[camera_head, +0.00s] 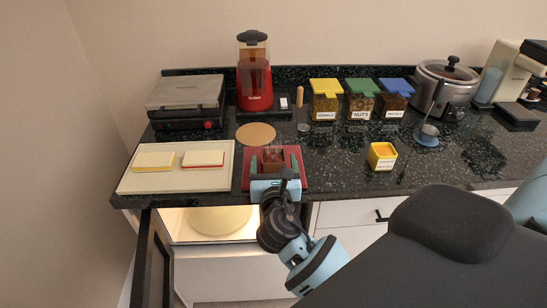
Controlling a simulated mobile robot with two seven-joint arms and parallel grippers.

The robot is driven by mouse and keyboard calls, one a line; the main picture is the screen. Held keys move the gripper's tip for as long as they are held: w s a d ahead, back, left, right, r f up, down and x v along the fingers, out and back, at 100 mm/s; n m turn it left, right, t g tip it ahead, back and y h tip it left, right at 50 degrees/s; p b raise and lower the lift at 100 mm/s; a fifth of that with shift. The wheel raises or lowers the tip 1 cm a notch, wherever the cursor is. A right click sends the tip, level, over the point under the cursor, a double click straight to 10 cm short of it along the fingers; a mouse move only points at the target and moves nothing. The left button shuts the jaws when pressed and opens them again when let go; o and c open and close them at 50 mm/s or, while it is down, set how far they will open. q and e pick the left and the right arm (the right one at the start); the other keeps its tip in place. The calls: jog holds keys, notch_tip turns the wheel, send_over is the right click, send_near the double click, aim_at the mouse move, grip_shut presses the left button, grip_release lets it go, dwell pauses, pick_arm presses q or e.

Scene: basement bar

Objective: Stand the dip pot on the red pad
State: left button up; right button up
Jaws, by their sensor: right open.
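A small square dark-red pot (273,156), which looks like the dip pot, stands upright on the red pad (300,182) near the counter's front edge. My right gripper (274,161) is open over the pad. Its two fingers are on either side of the pot, and gaps seem to show between them and it. The gripper body hides the front of the pad and the pot's lower front. My left gripper is not in view.
A cream board (137,184) with two sandwich-like blocks lies left of the pad. A round tan mat (256,134) lies behind it. A yellow pot (381,156) stands to the right, with lidded jars (326,102) behind. Below, a cabinet door (152,262) hangs open.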

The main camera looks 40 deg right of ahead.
jog(key=v, duration=0.9)
jog(key=shift+s+a, duration=0.1)
jog(key=shift+s, duration=0.05)
jog(key=s+a+f+m+g+y, duration=0.2)
jog(key=s+f+m+y, duration=0.3)
jog(key=f, duration=0.6)
jog(key=s+a+f+m+g+y, duration=0.25)
jog(key=s+f+m, duration=0.4)
jog(key=f, duration=0.35)
jog(key=s+a+f+m+g+y, duration=0.1)
jog(key=s+f+m, duration=0.3)
jog(key=s+m, duration=0.4)
jog(key=s+a+f+m+g+y, duration=0.1)
jog(key=s+f+m+y, duration=0.2)
jog(key=s+m, duration=0.5)
jog(key=shift+s+a+f+g, duration=0.3)
jog(key=shift+f+g, duration=0.05)
jog(key=shift+f, duration=0.5)
